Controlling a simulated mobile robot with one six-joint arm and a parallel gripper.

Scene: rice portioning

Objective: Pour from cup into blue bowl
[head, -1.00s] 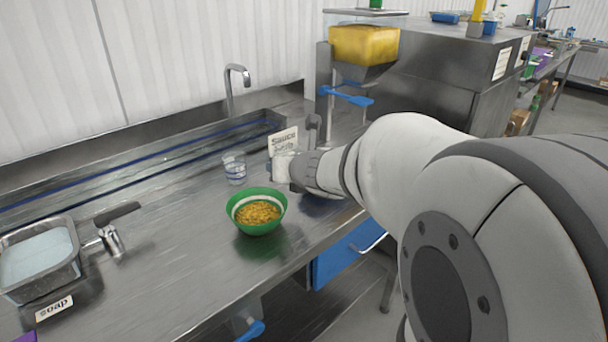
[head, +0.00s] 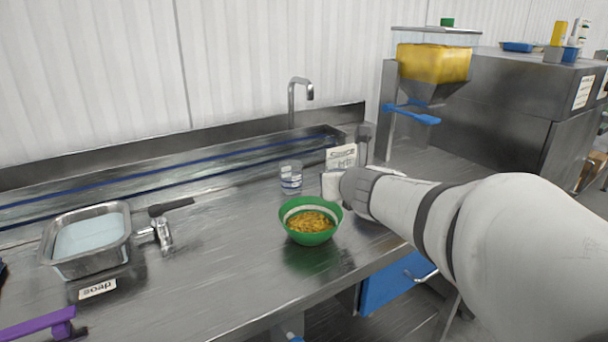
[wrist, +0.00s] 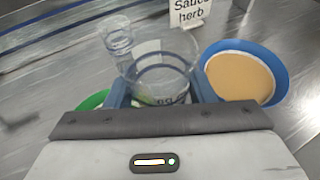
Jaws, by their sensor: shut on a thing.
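A clear cup (wrist: 165,68) is between the blue fingers of my gripper (wrist: 160,93) in the wrist view, and the gripper is shut on it. I cannot tell what the cup holds. The blue bowl (wrist: 281,70), with a smooth tan-orange filling, is just right of the held cup in the wrist view. In the head view my arm hides the blue bowl. There my gripper (head: 334,186) is above the counter, just behind and right of a green bowl (head: 311,237). The held cup is not clearly visible there.
The green bowl holds yellow-orange food; its edge shows in the wrist view (wrist: 92,101). A second clear cup (head: 290,176) stands behind it. A sign (head: 341,157) and a tap (head: 296,100) are further back. A metal soap tray (head: 125,247) is at left.

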